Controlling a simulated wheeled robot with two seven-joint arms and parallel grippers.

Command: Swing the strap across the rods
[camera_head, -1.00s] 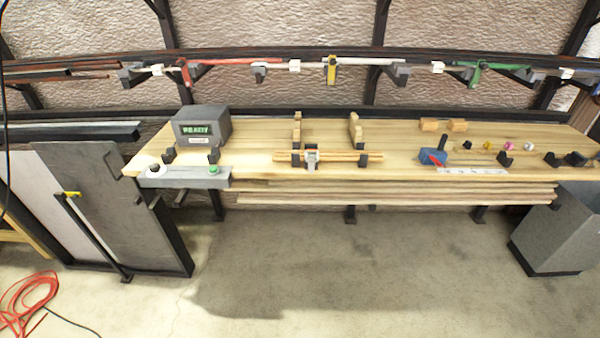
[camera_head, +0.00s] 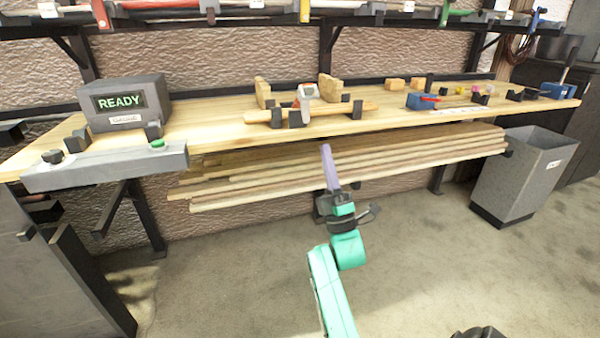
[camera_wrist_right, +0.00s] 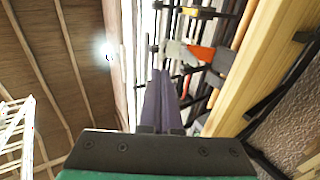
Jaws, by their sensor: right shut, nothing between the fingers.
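The rods (camera_head: 350,109) lie as a tan bundle in black cradles along the front of the bench. A pale clamp-like piece with orange on it (camera_head: 306,92) sits at the rods. In the right wrist view an orange strap-like strip (camera_wrist_right: 200,53) joins a grey buckle-like part (camera_wrist_right: 174,50); how it lies on the rods is unclear. My right gripper (camera_head: 326,150) points up in front of the bench, below and apart from the rods. Its purple fingers are shut and empty; they also show in the wrist view (camera_wrist_right: 160,80). My left gripper is out of view.
A grey bin (camera_head: 522,172) stands at right. The floor before the bench is open.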

